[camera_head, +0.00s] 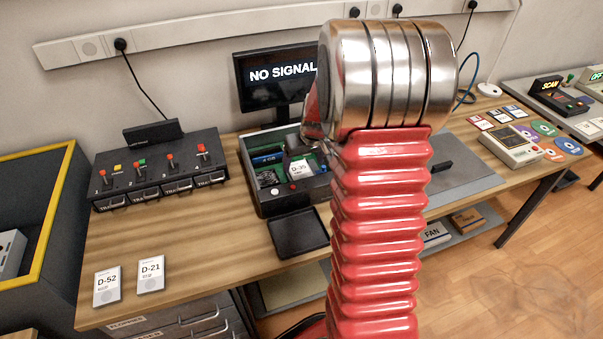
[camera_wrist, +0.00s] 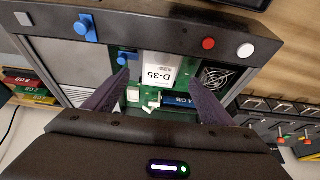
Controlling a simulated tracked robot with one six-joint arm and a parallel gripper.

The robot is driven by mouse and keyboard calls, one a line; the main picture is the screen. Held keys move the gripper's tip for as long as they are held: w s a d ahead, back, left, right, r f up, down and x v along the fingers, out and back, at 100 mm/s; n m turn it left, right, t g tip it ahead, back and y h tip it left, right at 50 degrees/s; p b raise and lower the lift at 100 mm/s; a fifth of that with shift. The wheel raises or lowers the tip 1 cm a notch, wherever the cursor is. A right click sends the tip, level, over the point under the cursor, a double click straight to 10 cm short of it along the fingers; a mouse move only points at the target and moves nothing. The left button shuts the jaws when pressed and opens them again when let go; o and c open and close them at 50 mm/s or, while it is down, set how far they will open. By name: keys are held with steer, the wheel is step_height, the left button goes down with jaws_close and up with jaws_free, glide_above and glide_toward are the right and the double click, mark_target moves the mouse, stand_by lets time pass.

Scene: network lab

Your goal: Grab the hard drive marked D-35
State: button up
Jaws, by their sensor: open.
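The hard drive D-35 (camera_head: 299,170) is a white labelled block inside an open dark computer case (camera_head: 262,205) on the wooden bench. In the wrist view the D-35 drive (camera_wrist: 158,70) sits upside down in the picture, on the green board inside the case. My gripper (camera_wrist: 160,88) is open, its two dark fingers pointing into the case on either side of the drive, apart from it as far as I can tell. In the head view my red arm and metal wrist hide the gripper and the right part of the case.
Drives D-52 (camera_head: 107,287) and D-21 (camera_head: 151,275) lie at the bench's front left. A switch box (camera_head: 160,170) stands left of the case, a monitor (camera_head: 275,77) behind it. Inside the case, a blue memory module (camera_wrist: 182,101) and a fan (camera_wrist: 217,77) flank the drive.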

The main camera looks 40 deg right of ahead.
mark_target(301, 172)
steer(key=shift+f, duration=0.1)
steer(key=shift+x, duration=2.7)
steer(key=shift+c, duration=0.6)
steer(key=c, duration=1.2)
